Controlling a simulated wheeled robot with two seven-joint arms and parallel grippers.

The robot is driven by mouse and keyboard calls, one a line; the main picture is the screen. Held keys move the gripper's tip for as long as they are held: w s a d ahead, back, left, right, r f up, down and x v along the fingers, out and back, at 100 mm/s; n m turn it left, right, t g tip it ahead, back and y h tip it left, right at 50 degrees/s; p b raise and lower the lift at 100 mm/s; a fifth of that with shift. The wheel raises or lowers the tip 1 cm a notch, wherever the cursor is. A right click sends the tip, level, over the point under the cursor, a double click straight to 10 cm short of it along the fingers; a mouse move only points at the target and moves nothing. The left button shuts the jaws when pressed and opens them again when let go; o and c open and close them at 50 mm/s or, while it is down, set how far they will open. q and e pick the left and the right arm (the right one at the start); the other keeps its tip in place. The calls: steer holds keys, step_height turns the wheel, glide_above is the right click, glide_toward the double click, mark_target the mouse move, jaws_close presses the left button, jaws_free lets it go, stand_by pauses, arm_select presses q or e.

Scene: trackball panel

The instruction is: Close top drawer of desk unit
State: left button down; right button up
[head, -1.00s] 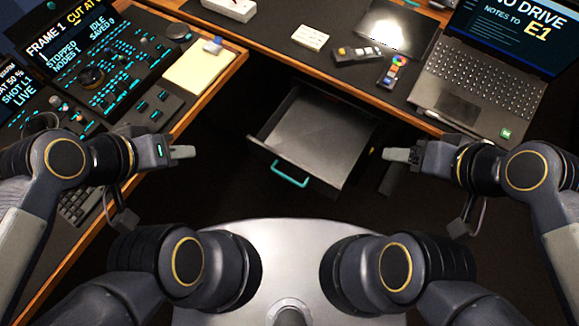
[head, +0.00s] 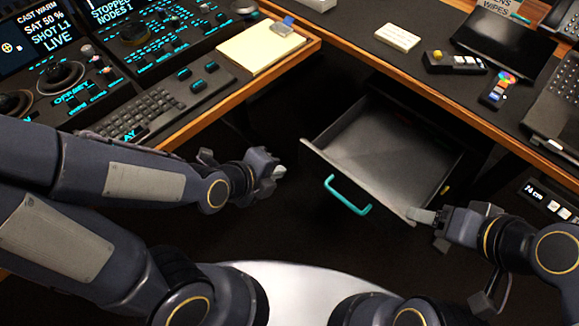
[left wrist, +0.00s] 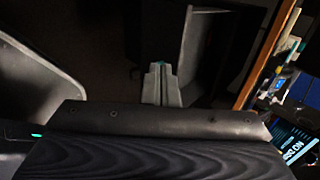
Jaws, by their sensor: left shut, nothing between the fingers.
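The top drawer (head: 385,150) of the desk unit stands pulled out and empty, below the desk top. Its grey front panel (head: 315,160) carries a teal bar handle (head: 347,198). My left gripper (head: 279,172) is shut and empty, left of the drawer front and apart from it. In the left wrist view its fingers (left wrist: 161,80) are together, with the drawer (left wrist: 195,50) beyond and to the right. My right gripper (head: 422,215) is by the drawer's right front corner; whether it touches is unclear, and its finger gap cannot be made out.
A wooden-edged desk (head: 440,100) runs above the drawer with a laptop (head: 562,110) and small devices on it. To the left is a console with a keyboard (head: 140,115) and a yellow notepad (head: 262,48). The floor space before the drawer is dark and clear.

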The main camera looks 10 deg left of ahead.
mark_target(315, 156)
arm_select(q)
steer(key=b+x, duration=0.1)
steer(key=x, duration=0.2)
steer(key=r+b+x, duration=0.1)
steer(key=b+x, duration=0.1)
steer(key=x, duration=0.2)
steer(key=w+d+b+x, duration=0.1)
steer(key=b+x, duration=0.1)
steer(key=x, duration=0.2)
steer(key=shift+w, duration=0.15)
steer(key=shift+w+d+r, duration=0.1)
steer(key=shift+w+d, duration=0.2)
steer(key=shift+w, duration=0.15)
arm_select(e)
step_height(315, 156, down, 6)
steer(key=shift+r, duration=0.25)
arm_select(q)
steer(key=shift+w, duration=0.1)
